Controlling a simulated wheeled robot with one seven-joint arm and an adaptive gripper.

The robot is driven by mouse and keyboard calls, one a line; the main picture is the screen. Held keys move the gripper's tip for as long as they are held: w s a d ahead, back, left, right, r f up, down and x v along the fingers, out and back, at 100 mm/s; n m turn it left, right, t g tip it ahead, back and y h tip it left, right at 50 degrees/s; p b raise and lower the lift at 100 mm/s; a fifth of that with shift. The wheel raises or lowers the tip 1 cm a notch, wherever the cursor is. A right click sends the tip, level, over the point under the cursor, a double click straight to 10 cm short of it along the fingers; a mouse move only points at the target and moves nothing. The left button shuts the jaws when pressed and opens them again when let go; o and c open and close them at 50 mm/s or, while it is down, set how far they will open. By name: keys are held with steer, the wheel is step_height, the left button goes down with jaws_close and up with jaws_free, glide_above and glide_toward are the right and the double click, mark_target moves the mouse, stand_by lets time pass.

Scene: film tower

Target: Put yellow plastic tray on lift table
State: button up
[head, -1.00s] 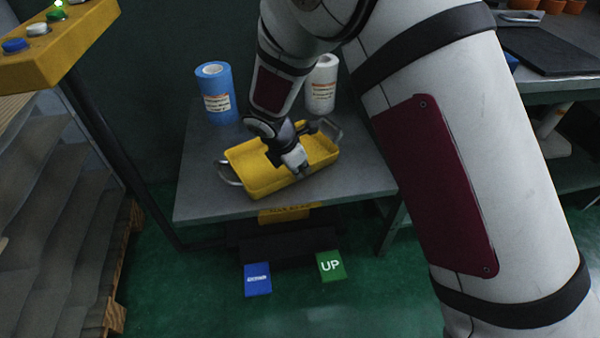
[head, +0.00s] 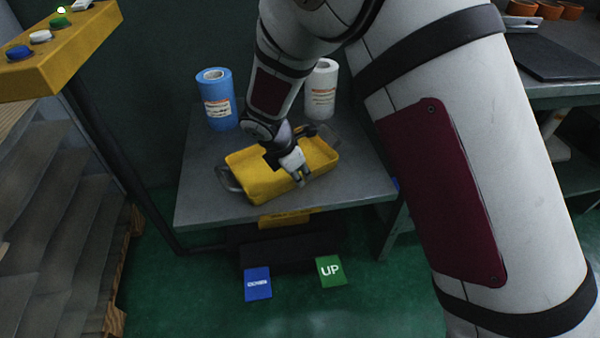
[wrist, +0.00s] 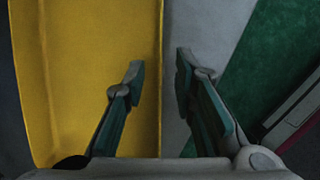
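The yellow plastic tray (head: 247,181) lies on the grey top of the lift table (head: 365,184), with a metal handle at each end. My gripper (head: 302,180) is at the tray's near long side, toward the right end. In the wrist view, my gripper (wrist: 159,75) is open, with one finger over the inside of the tray (wrist: 95,60) and the other outside it, over the grey table top (wrist: 205,35). The tray's rim runs between the fingers, apart from both as far as I can see. My wrist hides part of the tray's middle.
A blue roll (head: 216,98) and a white roll (head: 321,90) stand at the table's back. Blue and green UP pedals (head: 331,271) lie on the floor in front. A yellow button box (head: 60,50) is at upper left; a workbench (head: 565,90) is at right.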

steer(key=p+v, duration=0.3)
steer(key=v, duration=0.7)
steer(key=shift+r, duration=0.25)
steer(key=shift+s, duration=0.1)
steer(key=s+d+r+m+g, duration=0.1)
steer(key=s+d+r+m, duration=0.55)
steer(key=d+r, duration=0.35)
steer(key=s+d+r+m+g, duration=0.1)
steer(key=s+d+r+m, duration=0.55)
steer(key=d, duration=0.45)
steer(key=s+d+r+m+y, duration=0.1)
steer(key=s+d+m, duration=0.2)
steer(key=s+m, duration=0.3)
steer(key=s+d+r+m+g+y, duration=0.1)
steer(key=s+d+m, duration=0.2)
steer(key=s, duration=1.3)
steer(key=m, duration=0.3)
steer(key=shift+m+g+y, duration=0.3)
steer(key=shift+m+y, duration=0.1)
